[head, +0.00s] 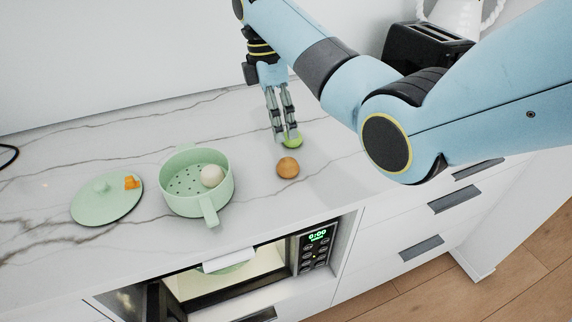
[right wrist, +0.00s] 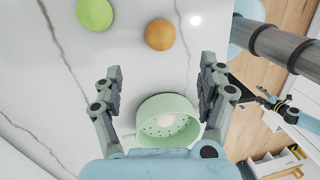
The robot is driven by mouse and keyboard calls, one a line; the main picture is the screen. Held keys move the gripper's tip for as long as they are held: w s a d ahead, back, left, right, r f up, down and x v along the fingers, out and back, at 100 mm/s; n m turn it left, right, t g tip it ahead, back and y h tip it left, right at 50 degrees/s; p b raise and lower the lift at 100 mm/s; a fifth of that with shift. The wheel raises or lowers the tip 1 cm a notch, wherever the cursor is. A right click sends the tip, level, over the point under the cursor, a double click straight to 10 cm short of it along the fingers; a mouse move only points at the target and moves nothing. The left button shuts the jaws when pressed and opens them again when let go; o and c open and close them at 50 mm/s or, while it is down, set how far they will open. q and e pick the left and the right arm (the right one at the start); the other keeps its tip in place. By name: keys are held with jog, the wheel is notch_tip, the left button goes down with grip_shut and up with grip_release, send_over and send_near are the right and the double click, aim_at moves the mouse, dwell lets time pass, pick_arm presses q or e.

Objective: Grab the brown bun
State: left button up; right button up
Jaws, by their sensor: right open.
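The brown bun (head: 288,167) sits on the white marble counter, just in front of a green bun (head: 292,141). My right gripper (head: 283,136) points down from above, its fingers partly covering the green bun in the head view. In the right wrist view the jaws (right wrist: 161,72) are open and empty. There the brown bun (right wrist: 160,34) lies beyond the fingertips, roughly centred between them, and the green bun (right wrist: 94,14) lies to its left. In that view a small arm part at the right edge looks like my left gripper (right wrist: 283,107); its jaws are unclear.
A green steamer pot (head: 165,199) with a pale bun (head: 211,176) inside stands left of the brown bun. An open microwave (head: 314,250) is below the counter edge. A black toaster (head: 420,46) stands behind my right arm.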

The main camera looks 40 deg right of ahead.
aim_at(287, 159)
jog(key=f, duration=0.3)
jog(key=s+f, duration=0.1)
jog(key=f, duration=0.3)
jog(key=s+f, duration=0.1)
jog(key=f, duration=0.2)
jog(key=shift+d+f+p, duration=0.15)
jog(key=shift+d+p, duration=0.25)
jog(key=shift+c, duration=0.4)
jog(key=c, duration=1.2)
